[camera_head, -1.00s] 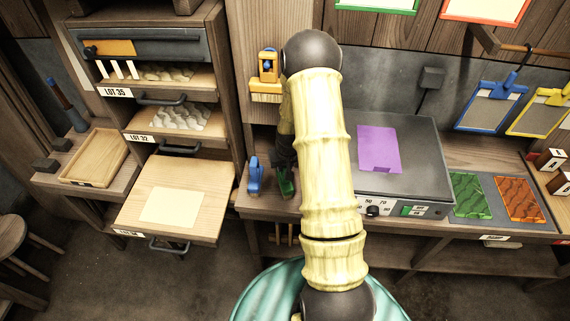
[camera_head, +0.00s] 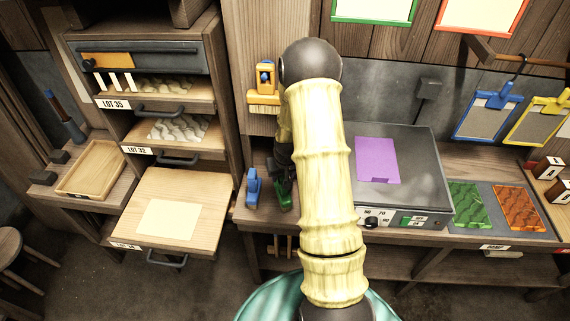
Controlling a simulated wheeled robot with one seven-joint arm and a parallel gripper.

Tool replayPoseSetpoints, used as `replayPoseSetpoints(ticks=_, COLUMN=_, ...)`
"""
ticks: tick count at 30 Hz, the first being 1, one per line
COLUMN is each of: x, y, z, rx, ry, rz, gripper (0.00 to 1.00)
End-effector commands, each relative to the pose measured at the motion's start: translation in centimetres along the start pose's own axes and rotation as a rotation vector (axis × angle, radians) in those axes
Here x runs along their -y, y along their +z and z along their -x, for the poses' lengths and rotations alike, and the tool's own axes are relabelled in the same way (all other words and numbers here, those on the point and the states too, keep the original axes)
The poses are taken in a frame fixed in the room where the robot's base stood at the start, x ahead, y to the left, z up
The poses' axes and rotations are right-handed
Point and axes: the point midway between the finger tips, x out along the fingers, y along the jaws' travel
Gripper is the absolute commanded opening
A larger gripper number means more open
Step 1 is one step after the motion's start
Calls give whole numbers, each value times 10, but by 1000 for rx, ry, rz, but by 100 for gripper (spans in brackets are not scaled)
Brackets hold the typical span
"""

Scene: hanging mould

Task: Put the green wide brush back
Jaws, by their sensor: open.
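A green object, seemingly the green wide brush (camera_head: 285,199), stands on the bench left of the hotplate-like unit, partly covered by my gripper. My dark gripper (camera_head: 283,178) is at its upper part, with the jaws open. I cannot tell whether the fingers straddle it or touch it, because my arm and the small size hide the fingertips. A blue brush-like tool (camera_head: 253,188) stands on the bench just to the left. A yellow wide brush (camera_head: 264,95) hangs on the wooden panel above.
A grey unit (camera_head: 410,150) with a purple sheet (camera_head: 377,160) lies right of my arm. Green (camera_head: 468,203) and orange (camera_head: 518,206) patterned pads lie farther right. A pulled-out drawer board (camera_head: 205,205) juts out at left. Blue (camera_head: 487,112) and yellow (camera_head: 538,120) clipboards hang at right.

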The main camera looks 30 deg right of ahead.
Motion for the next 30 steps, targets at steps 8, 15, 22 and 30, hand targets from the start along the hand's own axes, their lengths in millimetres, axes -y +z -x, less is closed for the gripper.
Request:
replayPoseSetpoints(ticks=8, x=0, y=0, z=37, rx=-4, ry=0, rz=-1, gripper=45)
replayPoseSetpoints(ticks=15, x=0, y=0, z=71, rx=-4, ry=1, rz=-1, gripper=45)
replayPoseSetpoints(ticks=22, x=0, y=0, z=98, rx=-2, ry=0, rz=0, gripper=45)
replayPoseSetpoints(ticks=30, x=0, y=1, z=104, rx=1, ry=0, rz=0, gripper=45)
